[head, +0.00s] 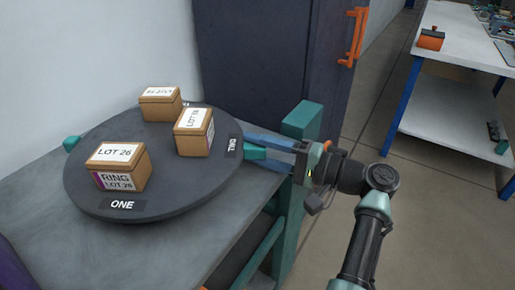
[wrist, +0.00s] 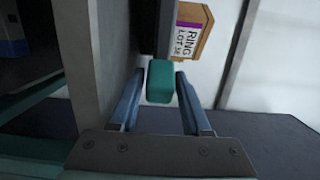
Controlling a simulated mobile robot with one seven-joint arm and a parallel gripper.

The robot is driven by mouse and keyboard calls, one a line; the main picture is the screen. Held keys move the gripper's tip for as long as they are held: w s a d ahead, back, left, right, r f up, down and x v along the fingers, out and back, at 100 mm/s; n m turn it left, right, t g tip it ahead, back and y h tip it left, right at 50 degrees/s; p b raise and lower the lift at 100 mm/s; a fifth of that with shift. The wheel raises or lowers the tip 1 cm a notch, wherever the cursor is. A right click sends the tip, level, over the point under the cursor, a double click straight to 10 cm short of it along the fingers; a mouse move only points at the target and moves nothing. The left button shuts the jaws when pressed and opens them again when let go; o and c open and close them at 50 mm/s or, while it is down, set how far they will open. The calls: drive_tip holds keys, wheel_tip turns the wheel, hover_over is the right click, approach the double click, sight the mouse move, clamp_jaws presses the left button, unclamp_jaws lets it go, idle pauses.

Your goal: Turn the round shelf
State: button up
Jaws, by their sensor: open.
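The round shelf (head: 170,205) is a dark grey disc on a grey table. Its rim carries a label ONE (head: 122,205) at the front and a label TWO (head: 232,147) at the right. A teal knob (head: 255,153) sticks out from the rim near TWO, and another teal knob (head: 71,143) shows at the far left. My gripper (head: 250,146) reaches in from the right with its blue fingers open. In the wrist view the teal knob (wrist: 160,84) sits between the fingers, with a gap on at least the right side.
Boxes stand on the shelf: a LOT 26 box (head: 121,168) in front, one (head: 194,132) at right, one (head: 160,104) behind. A teal post (head: 298,125) stands close to my gripper. A dark cabinet (head: 260,60) is behind. Open floor lies right.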

drive_tip(key=v, duration=1.3)
drive_tip(key=shift+p, duration=0.3)
